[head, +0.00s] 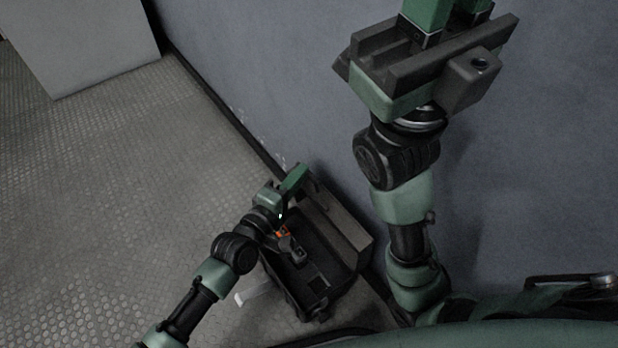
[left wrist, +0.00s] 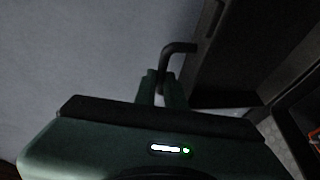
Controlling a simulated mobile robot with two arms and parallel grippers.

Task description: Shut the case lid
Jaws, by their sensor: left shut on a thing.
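The dark case (head: 322,288) stands open on the floor beside the wall, with several items inside. Its lid (head: 338,222) is raised on the wall side, and part of it is hidden behind my left gripper. My left gripper (head: 297,176) is at the lid's far end. In the left wrist view the left fingers (left wrist: 162,88) are shut on a thin black bent handle (left wrist: 179,48), next to the dark panel of the lid (left wrist: 235,60). My right gripper (head: 450,14) is raised high near the wall, away from the case; its fingertips are cut off by the frame edge.
The blue-grey wall (head: 270,70) stands close behind the case. A grey panel or box (head: 85,40) is at the top left. The studded metal floor (head: 110,190) to the left is clear. A small white object (head: 254,292) lies beside the case.

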